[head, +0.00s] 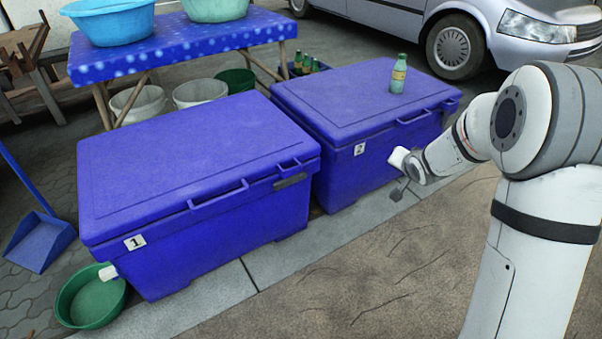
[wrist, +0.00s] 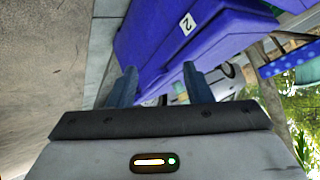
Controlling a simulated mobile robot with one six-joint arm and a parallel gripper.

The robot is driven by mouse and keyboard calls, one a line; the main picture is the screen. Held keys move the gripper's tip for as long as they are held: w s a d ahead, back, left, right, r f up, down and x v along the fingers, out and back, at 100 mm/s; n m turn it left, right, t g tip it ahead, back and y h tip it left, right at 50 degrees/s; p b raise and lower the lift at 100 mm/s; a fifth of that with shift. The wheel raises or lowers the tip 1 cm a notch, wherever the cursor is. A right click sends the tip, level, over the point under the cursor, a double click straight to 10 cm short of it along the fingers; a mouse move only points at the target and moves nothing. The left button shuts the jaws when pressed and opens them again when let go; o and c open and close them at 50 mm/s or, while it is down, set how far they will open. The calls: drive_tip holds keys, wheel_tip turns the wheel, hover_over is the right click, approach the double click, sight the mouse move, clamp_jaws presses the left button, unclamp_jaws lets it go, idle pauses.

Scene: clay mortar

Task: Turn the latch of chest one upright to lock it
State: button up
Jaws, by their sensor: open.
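Chest one (head: 190,235) is a closed blue chest with a "1" label, at the left in the head view. Its dark grey latch (head: 290,181) lies roughly level at the right end of its front, just below the lid edge. My gripper (head: 398,191) is right of chest one, in front of chest two, well apart from the latch. In the wrist view my gripper (wrist: 159,68) is open, its two fingers apart with nothing between them. The blue chest with the "2" label (wrist: 205,35) is beyond the fingers there. The latch of chest one is not clear in the wrist view.
Chest two (head: 345,165) stands right of chest one with a green bottle (head: 398,74) on its lid. A green basin (head: 92,302) lies by chest one's left end under a white spout (head: 108,272). A blue table (head: 175,45) stands behind. The ground in front is clear.

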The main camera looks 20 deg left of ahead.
drive_tip(key=w+a+f+y, duration=0.3)
drive_tip(key=w+a+f, duration=0.15)
drive_tip(key=a, duration=0.35)
drive_tip(key=g+y+p, duration=0.2)
drive_tip(key=g+y, duration=0.2)
drive_tip(key=y, duration=0.8)
approach(292, 182)
drive_tip(key=a, duration=0.2)
drive_tip(key=shift+m, duration=0.3)
drive_tip(key=b+x, duration=0.3)
drive_tip(key=x, duration=0.3)
drive_tip(key=shift+w, duration=0.2)
drive_tip(key=shift+w+a+r, duration=0.15)
drive_tip(key=shift+w+a, duration=0.05)
drive_tip(key=shift+a, duration=0.2)
drive_tip(key=shift+c, duration=0.2)
